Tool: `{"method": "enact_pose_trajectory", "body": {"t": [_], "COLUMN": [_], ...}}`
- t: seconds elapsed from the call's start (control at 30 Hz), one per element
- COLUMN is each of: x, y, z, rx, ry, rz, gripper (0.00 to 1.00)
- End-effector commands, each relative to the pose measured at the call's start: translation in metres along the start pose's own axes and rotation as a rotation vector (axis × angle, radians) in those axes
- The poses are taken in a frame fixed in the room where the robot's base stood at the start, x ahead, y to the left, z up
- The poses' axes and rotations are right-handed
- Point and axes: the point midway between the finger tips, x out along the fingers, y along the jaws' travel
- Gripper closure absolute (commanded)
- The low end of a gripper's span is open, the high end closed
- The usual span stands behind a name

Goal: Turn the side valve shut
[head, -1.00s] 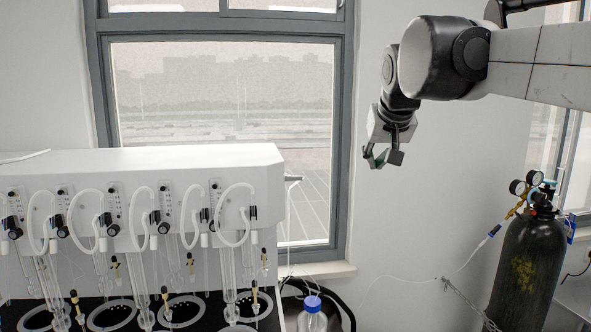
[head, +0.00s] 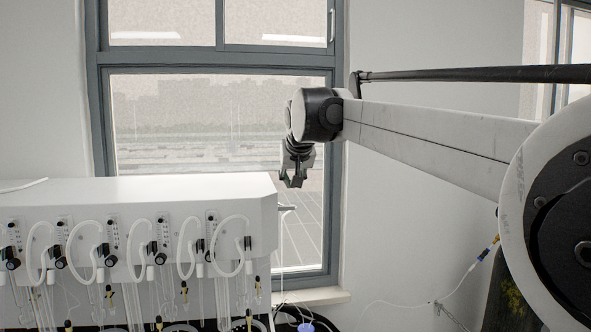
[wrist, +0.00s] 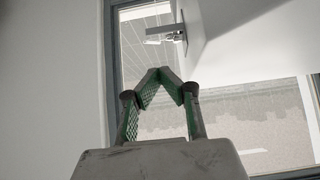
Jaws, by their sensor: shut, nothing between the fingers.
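I cannot tell the valve's turn position.
A row of black valve knobs and looped white tubes (head: 185,247) lines the housing front. A window (head: 225,120) is behind. A blue-capped bottle (head: 306,327) stands below right. A dark gas cylinder (head: 503,295) is partly hidden at right by my arm.

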Motion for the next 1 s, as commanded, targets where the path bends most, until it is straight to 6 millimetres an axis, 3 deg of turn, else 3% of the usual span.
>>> {"method": "enact_pose_trajectory", "body": {"t": [0.13,0.4,1.0], "x": [0.026,0.046,0.051], "y": [0.000,0.000,-0.003], "z": [0.000,0.023,0.029], "rx": [0.000,0.000,0.001], "ry": [0.000,0.000,0.000], "rz": [0.000,0.000,-0.006], "gripper": [1.00,1.00,1.00]}}
